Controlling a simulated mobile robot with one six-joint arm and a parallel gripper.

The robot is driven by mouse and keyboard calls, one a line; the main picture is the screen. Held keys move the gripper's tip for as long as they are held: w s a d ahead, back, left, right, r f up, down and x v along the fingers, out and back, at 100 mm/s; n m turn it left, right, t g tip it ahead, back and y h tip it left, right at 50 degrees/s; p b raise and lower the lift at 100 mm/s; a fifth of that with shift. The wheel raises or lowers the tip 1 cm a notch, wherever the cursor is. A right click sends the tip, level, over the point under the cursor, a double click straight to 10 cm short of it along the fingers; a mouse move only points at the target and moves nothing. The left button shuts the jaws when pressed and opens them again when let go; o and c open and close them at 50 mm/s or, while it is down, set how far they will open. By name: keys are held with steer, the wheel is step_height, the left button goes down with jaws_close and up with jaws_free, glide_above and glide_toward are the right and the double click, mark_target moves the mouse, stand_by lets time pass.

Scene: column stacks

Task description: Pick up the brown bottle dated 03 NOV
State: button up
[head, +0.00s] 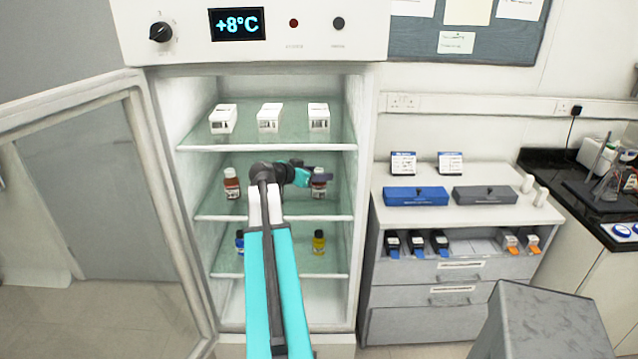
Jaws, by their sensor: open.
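Two brown bottles with white labels stand on the fridge's middle shelf, the left one (231,185) and the right one (319,189). The dates on their labels are too small to read, so I cannot tell which is 03 NOV. My gripper (321,177) is open inside the fridge. Its dark fingers overlap the upper part of the right bottle in this view and partly hide it. I cannot tell whether they are around it or in front of it. My arm hides the middle of the shelf.
The fridge door (130,170) stands open at the left. White boxes (269,120) sit on the top shelf (240,148). A blue bottle (240,242) and a yellow bottle (319,242) stand on the lower shelf.

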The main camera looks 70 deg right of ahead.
steer(key=shift+s+d+f, duration=0.1)
steer(key=shift+d, duration=0.3)
steer(key=shift+a+f, duration=0.1)
jaws_close()
